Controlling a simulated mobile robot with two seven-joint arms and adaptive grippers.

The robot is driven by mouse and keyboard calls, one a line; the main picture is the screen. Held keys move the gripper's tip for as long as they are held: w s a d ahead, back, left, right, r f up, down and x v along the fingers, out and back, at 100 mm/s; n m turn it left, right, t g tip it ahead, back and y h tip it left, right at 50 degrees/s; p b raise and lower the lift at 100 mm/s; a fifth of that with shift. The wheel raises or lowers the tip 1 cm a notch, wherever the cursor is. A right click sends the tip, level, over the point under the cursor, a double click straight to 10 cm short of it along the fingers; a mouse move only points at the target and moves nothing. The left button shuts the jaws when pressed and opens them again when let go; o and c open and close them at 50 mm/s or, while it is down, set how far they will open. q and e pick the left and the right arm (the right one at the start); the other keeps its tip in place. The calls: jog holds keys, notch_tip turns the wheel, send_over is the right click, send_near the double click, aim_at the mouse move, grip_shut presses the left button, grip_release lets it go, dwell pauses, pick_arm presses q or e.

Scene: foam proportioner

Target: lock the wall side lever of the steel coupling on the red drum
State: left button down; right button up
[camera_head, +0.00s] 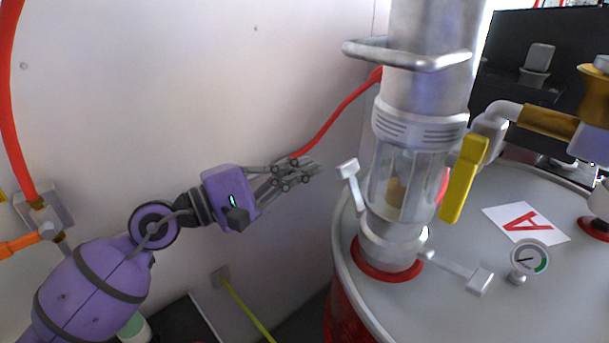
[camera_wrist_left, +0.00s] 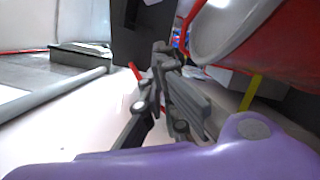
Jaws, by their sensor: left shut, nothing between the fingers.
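The steel coupling (camera_head: 392,241) sits at the foot of the clear cylinder, on the grey lid of the red drum (camera_head: 354,318). Its wall side lever (camera_head: 352,184) stands raised, leaning up to the left beside the cylinder. A second lever (camera_head: 462,273) lies out low over the lid to the right. My left gripper (camera_head: 313,168) is shut and empty, left of the wall side lever and apart from it. In the left wrist view the fingers (camera_wrist_left: 170,70) point ahead beside the drum's rim (camera_wrist_left: 215,40). My right gripper is not in view.
A yellow handle (camera_head: 464,178) hangs at the cylinder's right. A gauge (camera_head: 528,259) and a card marked A (camera_head: 525,223) are on the lid. A red hose (camera_head: 345,107) runs behind my left gripper along the white wall (camera_head: 200,80). A steel handle bar (camera_head: 405,59) juts out above.

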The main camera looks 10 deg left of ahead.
pick_arm(q)
jog(key=r+b+v, duration=0.1)
jog(key=b+v, duration=0.1)
jog(key=v, duration=0.7)
jog(key=shift+s+a+f, duration=0.2)
jog(key=shift+s+f, duration=0.15)
jog(key=shift+f, duration=0.1)
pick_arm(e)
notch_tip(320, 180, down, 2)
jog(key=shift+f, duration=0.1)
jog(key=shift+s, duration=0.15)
